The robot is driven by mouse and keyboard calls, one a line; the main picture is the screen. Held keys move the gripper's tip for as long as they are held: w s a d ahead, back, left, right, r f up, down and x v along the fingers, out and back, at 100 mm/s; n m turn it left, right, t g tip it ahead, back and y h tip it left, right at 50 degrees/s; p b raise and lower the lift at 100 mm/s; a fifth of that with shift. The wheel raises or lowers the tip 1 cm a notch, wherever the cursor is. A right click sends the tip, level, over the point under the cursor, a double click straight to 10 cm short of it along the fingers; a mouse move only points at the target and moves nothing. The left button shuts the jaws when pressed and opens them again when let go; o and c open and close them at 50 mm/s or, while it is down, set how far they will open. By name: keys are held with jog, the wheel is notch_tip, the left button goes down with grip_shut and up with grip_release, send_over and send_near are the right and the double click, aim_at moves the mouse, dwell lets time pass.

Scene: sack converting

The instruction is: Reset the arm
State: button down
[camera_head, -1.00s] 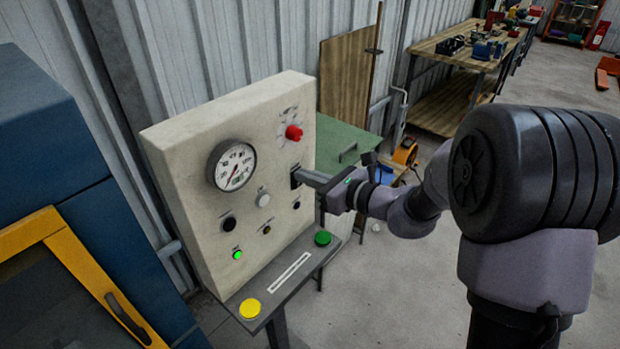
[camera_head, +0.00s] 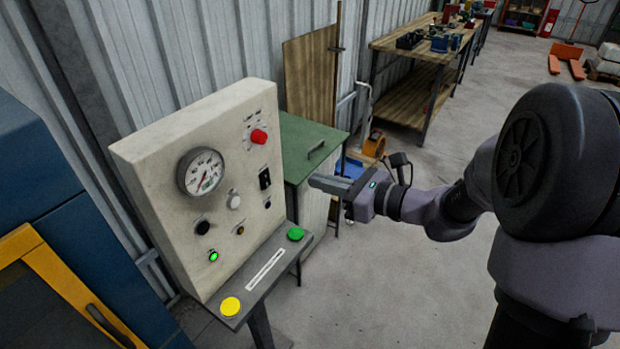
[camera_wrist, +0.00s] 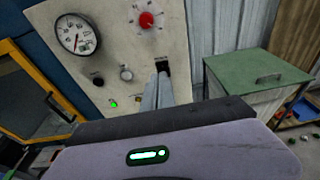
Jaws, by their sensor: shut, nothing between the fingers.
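My gripper (camera_head: 325,184) is shut and empty. In the head view it stands to the right of the control panel (camera_head: 150,160), apart from it, in front of the green cabinet. In the wrist view my gripper's fingers (camera_wrist: 161,80) point toward the panel, with the tips over the black rocker switch (camera_wrist: 162,66). The same switch (camera_head: 265,178) shows clear of my gripper in the head view. The panel also bears a round gauge (camera_head: 201,172), a red knob (camera_head: 259,136) and a lit green lamp (camera_head: 213,256).
A ledge below the panel carries a yellow button (camera_head: 230,307) and a green button (camera_head: 296,234). A green-topped cabinet (camera_head: 300,140) stands just behind my gripper. A blue machine with a yellow-framed door (camera_head: 60,265) is at left. Open floor (camera_head: 370,290) lies at the right.

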dwell(0.4)
jog(key=s+a+n+g+h+b, duration=0.1)
jog(key=s+a+n+g, duration=0.2)
jog(key=s+n, duration=0.3)
jog(key=s+a+n+g+h+b, duration=0.1)
jog(key=s+a+n+g, duration=0.25)
jog(key=s, duration=0.35)
jog(key=s+d+f+n+t+h+b, duration=0.2)
jog(key=s+d+f+n+h, duration=0.1)
jog(key=s+d+n+h, duration=0.5)
jog(key=s+d+n, duration=0.2)
jog(key=s+n, duration=0.2)
jog(key=shift+s+d+b, duration=0.15)
jog(key=shift+s+b, duration=0.2)
jog(key=shift+b, duration=0.05)
